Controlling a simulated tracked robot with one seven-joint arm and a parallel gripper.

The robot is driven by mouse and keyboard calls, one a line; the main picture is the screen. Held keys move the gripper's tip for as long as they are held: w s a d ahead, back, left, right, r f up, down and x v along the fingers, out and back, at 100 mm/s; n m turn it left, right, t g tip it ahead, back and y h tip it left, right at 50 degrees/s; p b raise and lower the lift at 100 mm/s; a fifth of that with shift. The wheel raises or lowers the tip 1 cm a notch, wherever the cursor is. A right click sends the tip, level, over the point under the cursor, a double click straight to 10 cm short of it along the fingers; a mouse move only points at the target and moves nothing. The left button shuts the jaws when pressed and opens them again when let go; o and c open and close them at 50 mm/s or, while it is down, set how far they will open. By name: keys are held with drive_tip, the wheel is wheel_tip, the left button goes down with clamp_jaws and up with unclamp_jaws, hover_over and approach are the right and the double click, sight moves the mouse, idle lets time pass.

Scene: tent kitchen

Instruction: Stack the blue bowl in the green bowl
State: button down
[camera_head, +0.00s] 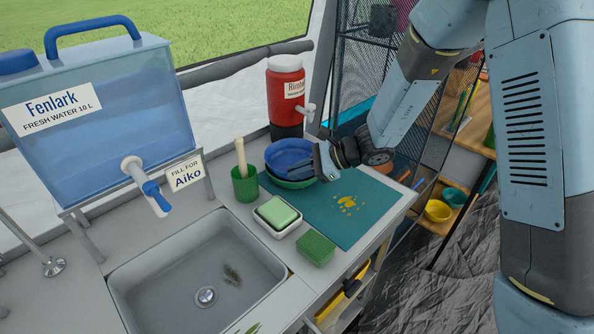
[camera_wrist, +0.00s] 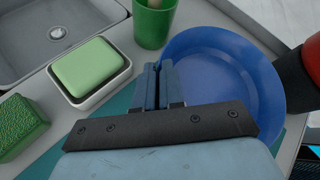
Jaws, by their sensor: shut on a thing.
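The blue bowl (camera_head: 289,154) sits over the green bowl (camera_head: 287,182) on the teal mat, at the back of the counter. The green bowl's rim shows below and in front of the blue one in the head view. In the wrist view the blue bowl (camera_wrist: 222,70) fills the upper right, and the green bowl is hidden there. My gripper (camera_head: 312,164) is at the right front side of the bowls, shut on the blue bowl's rim. Its fingers also show in the wrist view (camera_wrist: 165,85). Whether the blue bowl rests fully in the green one, I cannot tell.
A green cup (camera_head: 244,184) with a stick stands left of the bowls. A soap dish (camera_head: 277,217) and a green sponge (camera_head: 316,248) are in front. A red dispenser (camera_head: 286,90) stands behind.

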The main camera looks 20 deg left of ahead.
drive_tip(key=shift+f, duration=0.45)
drive_tip(key=c, duration=1.2)
unclamp_jaws()
drive_tip(key=shift+c, duration=0.2)
drive_tip(key=shift+r, duration=0.4)
drive_tip(key=v, duration=1.2)
drive_tip(key=shift+r, duration=0.15)
